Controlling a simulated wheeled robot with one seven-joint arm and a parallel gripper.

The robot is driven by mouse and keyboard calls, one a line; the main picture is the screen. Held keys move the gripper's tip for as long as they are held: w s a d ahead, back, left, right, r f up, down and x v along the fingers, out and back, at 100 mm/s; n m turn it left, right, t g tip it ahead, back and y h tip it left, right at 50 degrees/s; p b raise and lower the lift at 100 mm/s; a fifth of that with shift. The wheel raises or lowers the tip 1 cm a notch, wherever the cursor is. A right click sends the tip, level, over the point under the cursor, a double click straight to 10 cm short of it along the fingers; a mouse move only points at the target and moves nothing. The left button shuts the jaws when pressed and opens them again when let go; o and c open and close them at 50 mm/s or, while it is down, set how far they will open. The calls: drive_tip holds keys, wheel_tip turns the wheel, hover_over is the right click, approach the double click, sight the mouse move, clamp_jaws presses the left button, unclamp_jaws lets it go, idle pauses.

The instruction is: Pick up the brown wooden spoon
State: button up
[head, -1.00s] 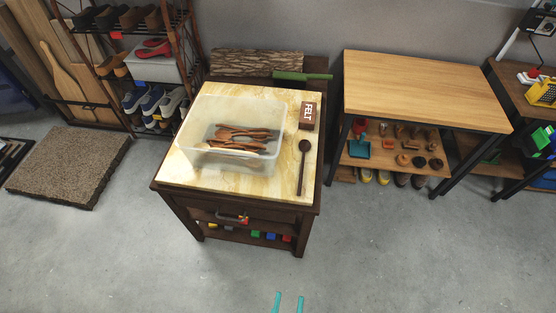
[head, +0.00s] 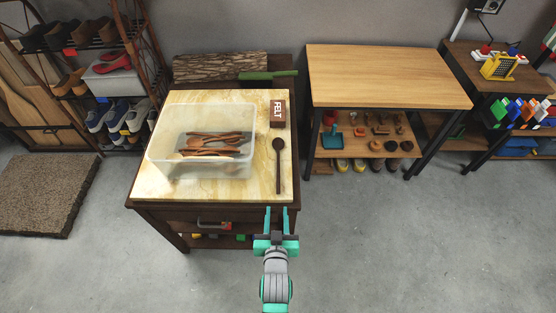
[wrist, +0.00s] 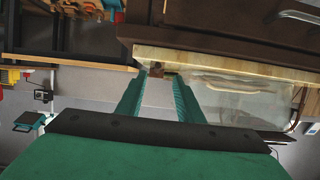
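A dark brown spoon (head: 279,166) lies on the right side of the marble-topped table (head: 100,182), bowl toward the back and handle toward the front edge. Several lighter brown wooden utensils (head: 215,138) lie inside a clear plastic bin (head: 170,165) left of it. My gripper (head: 278,211) is open and empty, in front of the table's front edge, roughly in line with the spoon handle. In the wrist view my gripper (wrist: 158,92) shows its two fingers apart, facing the table edge. I cannot make out the spoon clearly there.
A dark box marked FELT (head: 277,111) stands behind the spoon. A green-handled object (head: 267,74) and a log (head: 220,67) lie behind the table. A wooden workbench (head: 385,75) stands to the right. The floor in front is clear.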

approach(278, 161)
drive_tip(key=w, duration=0.3)
drive_tip(key=shift+d, duration=0.1)
drive_tip(key=shift+f+x, duration=0.2)
drive_tip(key=shift+x, duration=1.4)
drive_tip(key=shift+f+x, duration=0.2)
drive_tip(key=shift+x, duration=1.4)
drive_tip(key=shift+s, duration=0.15)
drive_tip(key=shift+c, duration=0.7)
clamp_jaws()
